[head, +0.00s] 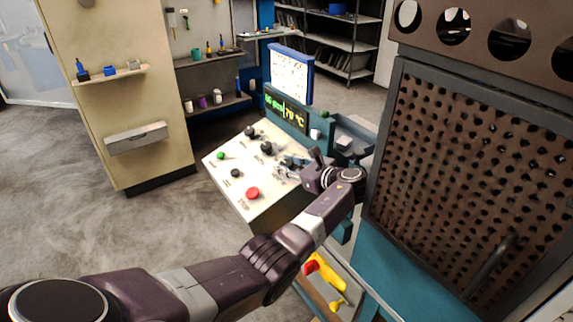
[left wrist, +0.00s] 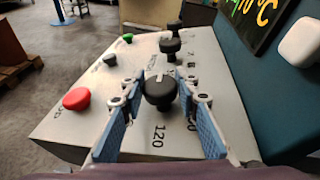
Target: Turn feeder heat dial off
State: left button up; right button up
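A pale sloped control panel (head: 225,187) stands in the middle of the head view. In the left wrist view, a round black dial (left wrist: 159,92) with a pale pointer mark sits on the panel, with "120" printed beside it. My left gripper (left wrist: 158,80) has its two blue-padded fingers on either side of this dial, with narrow gaps seeming to show at both sides. In the head view the left gripper (head: 284,167) is over the panel's right part and largely covers that dial. My right gripper is out of view.
The panel also carries a red button (head: 252,193), a green button (head: 221,156), a small dark button (head: 235,173) and black knobs (head: 266,147) (head: 250,132). A large perforated brown door (head: 455,170) stands close on the right. Open floor lies left.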

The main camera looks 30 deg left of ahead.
aim_at(285, 163)
pick_arm(q)
jog(key=o, duration=0.4)
jog(key=shift+a, duration=0.1)
notch_tip(285, 163, up, 10)
dwell(0.4)
jog(key=shift+s, duration=0.1)
dwell(0.4)
